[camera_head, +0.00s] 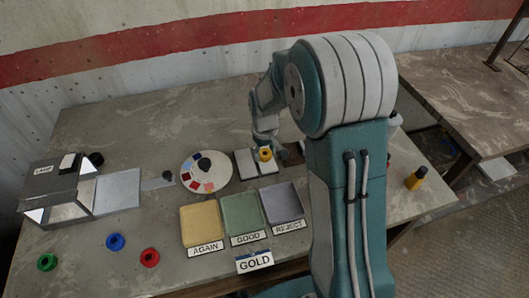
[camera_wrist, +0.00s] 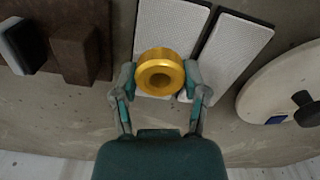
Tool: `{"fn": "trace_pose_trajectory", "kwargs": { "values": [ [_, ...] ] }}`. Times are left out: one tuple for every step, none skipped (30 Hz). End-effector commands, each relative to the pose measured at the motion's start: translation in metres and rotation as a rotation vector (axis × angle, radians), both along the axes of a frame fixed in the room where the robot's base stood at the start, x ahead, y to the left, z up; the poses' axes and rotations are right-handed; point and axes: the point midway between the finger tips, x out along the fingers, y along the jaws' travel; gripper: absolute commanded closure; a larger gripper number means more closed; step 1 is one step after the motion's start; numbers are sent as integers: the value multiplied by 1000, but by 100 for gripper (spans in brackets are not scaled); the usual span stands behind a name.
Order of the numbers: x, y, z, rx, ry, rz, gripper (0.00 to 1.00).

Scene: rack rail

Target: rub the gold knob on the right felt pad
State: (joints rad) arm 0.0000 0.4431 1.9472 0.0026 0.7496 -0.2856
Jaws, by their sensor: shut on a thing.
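My gripper (camera_wrist: 160,82) is shut on the gold knob (camera_wrist: 160,72), a ring-shaped piece with a dark hole in its middle. The gold knob also shows in the head view (camera_head: 265,154), at the end of my arm. Two pale felt pads lie side by side. The knob is over the right felt pad (camera_head: 269,167), which is the left one of the two in the wrist view (camera_wrist: 172,25). I cannot tell whether the knob touches it. The left felt pad (camera_head: 245,163) is bare. Part of the right pad is hidden by the knob and gripper.
A round palette (camera_head: 206,185) stands left of the pads. Yellow (camera_head: 202,222), green (camera_head: 241,212) and grey (camera_head: 283,203) trays lie in front. A brown block (camera_wrist: 80,40) is close beside the right pad. A lamp box (camera_head: 62,185) and coloured rings (camera_head: 115,242) are far left.

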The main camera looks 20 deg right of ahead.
Motion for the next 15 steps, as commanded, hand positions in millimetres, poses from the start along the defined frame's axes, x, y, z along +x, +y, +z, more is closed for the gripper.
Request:
{"fn": "trace_pose_trajectory", "kwargs": {
  "values": [
    [-1,0,-2,1,5,0,94],
    [-1,0,-2,0,5,0,94],
    [-1,0,-2,1,5,0,94],
    [-2,0,-2,1,5,0,94],
    [-2,0,-1,1,5,0,94],
    [-2,0,0,1,5,0,94],
    [-1,0,1,1,5,0,94],
    [-1,0,2,1,5,0,94],
    [-1,0,5,0,5,0,94],
    [-1,0,7,0,4,0,94],
    [-1,0,8,0,3,0,94],
    [-1,0,11,0,3,0,94],
    [-1,0,12,0,2,0,94],
    [-1,0,14,0,2,0,94],
    [-1,0,16,0,2,0,94]
  ]
}}
